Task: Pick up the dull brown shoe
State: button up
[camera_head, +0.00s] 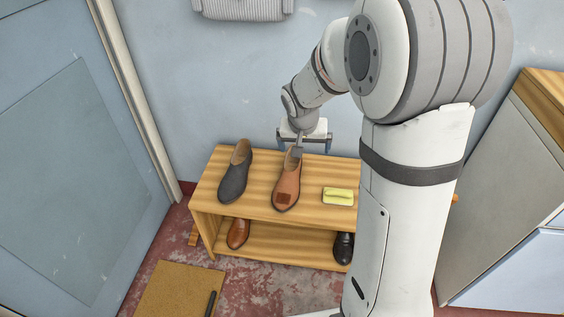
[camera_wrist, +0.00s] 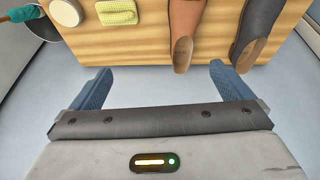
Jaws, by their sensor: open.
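The dull brown shoe (camera_head: 287,183) stands on the top of a wooden bench, with a darker square patch near its toe. In the wrist view the brown shoe (camera_wrist: 185,32) points its heel toward my gripper. My gripper (camera_head: 302,140) is at the bench's back edge, by the shoe's heel end. In the wrist view my gripper (camera_wrist: 160,78) is open and empty, its two blue fingers spread wide. The heel appears just beyond the fingertips, a little right of the middle between them. Whether a finger touches it, I cannot tell.
A dark grey shoe (camera_head: 235,172) stands left of the brown shoe on the wooden bench (camera_head: 260,160). The lower shelf holds a glossy brown shoe (camera_head: 238,233) and a black shoe (camera_head: 343,246). A wall rises behind.

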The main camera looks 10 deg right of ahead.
aim_at(289, 176)
jog(key=shift+m+t, duration=0.3)
jog(key=shift+m, duration=0.3)
jog(key=a+b+x, duration=0.2)
jog(key=x, duration=0.6)
jog(key=w+a+b+x, duration=0.1)
jog(key=b+x, duration=0.2)
jog(key=x, duration=0.5)
jog(key=w+a+b+x, duration=0.1)
jog(key=a+b+x, duration=0.1)
jog(key=x, duration=0.6)
jog(key=shift+w+a+f+b, duration=0.1)
jog(key=shift+a+f+b, duration=0.2)
jog(key=shift+b, duration=0.15)
jog(key=b+x, duration=0.1)
jog(key=x, duration=0.1)
jog(key=b+x, duration=0.1)
jog(key=x, duration=0.2)
jog(key=shift+w+f, duration=0.2)
jog(key=shift+w, duration=0.3)
jog(key=shift+r, duration=0.1)
jog(key=shift+c, duration=0.3)
jog(key=c, duration=1.2)
